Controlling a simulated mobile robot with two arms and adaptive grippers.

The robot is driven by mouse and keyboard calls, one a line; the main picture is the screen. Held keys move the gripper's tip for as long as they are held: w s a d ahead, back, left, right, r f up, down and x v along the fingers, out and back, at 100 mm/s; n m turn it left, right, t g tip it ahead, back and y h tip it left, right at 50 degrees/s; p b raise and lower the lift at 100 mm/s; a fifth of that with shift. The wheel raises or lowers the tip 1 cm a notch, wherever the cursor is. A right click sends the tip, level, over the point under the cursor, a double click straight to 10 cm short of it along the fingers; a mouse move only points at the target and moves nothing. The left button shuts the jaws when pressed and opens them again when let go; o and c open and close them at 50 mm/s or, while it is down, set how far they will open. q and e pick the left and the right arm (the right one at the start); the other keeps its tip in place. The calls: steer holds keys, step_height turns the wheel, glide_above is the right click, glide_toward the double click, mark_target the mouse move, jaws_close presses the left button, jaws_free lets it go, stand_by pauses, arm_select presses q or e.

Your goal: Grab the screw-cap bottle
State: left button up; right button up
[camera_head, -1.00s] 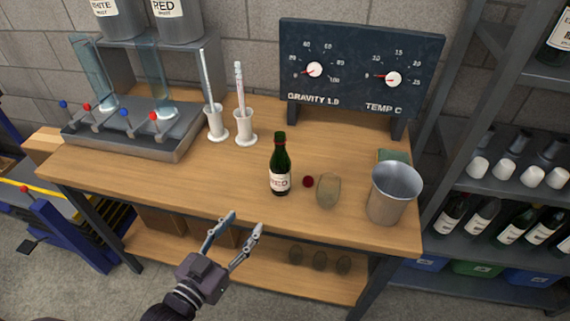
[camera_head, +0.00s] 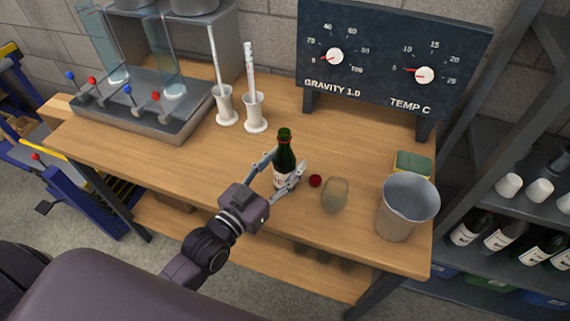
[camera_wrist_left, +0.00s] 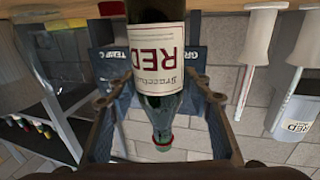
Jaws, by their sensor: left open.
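The screw-cap bottle (camera_head: 284,155) is dark green with a white label and stands upright on the wooden bench. My left gripper (camera_head: 280,171) is open, with one finger on each side of the bottle. In the left wrist view the bottle (camera_wrist_left: 158,60) shows upside down, its label reading RED, between the two spread fingers (camera_wrist_left: 158,108). Gaps show between the fingers and the glass there. The lower part of the bottle is partly hidden by the gripper in the head view. My right gripper is not in view.
A small dark red cap (camera_head: 315,181) and a brownish rounded object (camera_head: 335,195) lie right of the bottle. A metal bucket (camera_head: 406,208) stands at the bench's right end, near a green sponge (camera_head: 413,164). White cylinder stands (camera_head: 255,112) are behind. A gauge board (camera_head: 392,60) stands at the back.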

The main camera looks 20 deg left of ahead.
arm_select(q)
steer(key=shift+w+d, duration=0.15)
steer(key=shift+w, duration=0.45)
steer(key=x, duration=0.4)
steer(key=shift+w+d, duration=0.1)
steer(key=shift+w, duration=0.15)
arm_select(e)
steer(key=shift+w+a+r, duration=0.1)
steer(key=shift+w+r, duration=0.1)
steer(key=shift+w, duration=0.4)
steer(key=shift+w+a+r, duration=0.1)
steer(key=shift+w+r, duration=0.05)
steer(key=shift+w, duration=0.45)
arm_select(q)
steer(key=shift+s, duration=0.1)
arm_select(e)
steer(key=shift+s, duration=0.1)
arm_select(q)
steer(key=c, duration=1.2)
jaws_close()
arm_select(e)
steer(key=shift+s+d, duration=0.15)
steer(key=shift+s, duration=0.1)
